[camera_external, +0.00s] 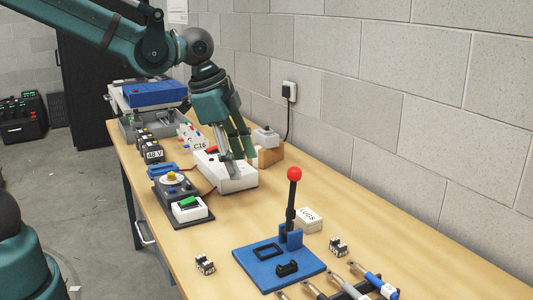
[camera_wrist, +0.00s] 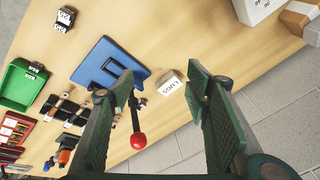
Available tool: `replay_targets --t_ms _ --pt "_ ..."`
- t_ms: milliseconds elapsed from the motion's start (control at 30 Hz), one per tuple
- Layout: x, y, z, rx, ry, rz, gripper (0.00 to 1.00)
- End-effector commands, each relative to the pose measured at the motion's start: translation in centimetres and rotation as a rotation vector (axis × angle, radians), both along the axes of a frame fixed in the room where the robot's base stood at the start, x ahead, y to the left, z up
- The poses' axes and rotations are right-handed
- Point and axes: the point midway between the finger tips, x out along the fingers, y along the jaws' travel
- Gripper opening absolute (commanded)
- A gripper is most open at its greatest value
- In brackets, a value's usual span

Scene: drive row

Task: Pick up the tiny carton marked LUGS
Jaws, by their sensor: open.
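The tiny carton marked LUGS (camera_external: 309,219) is a small pale box on the table, just right of the blue press's upright lever. In the wrist view the carton (camera_wrist: 171,84) shows between my open fingers, beyond their tips, with its LUGS label readable. My gripper (camera_external: 238,153) is open and empty. In the outside view it is over the white box further back on the table, well away from the carton. In the wrist view the gripper (camera_wrist: 160,78) has its two green fingers spread wide.
The blue press base (camera_external: 278,265) with a red-knobbed lever (camera_external: 294,174) stands beside the carton. Small dark terminal blocks (camera_external: 338,247) and several tools (camera_external: 350,287) lie near it. A block wall (camera_external: 430,130) runs along the table's right side. A green bin (camera_wrist: 22,84) shows in the wrist view.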

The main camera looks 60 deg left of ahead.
Motion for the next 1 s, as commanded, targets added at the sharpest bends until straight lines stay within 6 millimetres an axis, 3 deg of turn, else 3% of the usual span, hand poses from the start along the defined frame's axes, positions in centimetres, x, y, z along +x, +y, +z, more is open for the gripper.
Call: replay_targets --t_ms 467,1000 --pt "6.5 -1.7 -0.9 0.068 0.093 -0.24 0.48" --pt "12.9 -3.9 -4.5 0.122 0.196 -0.519 0.48"
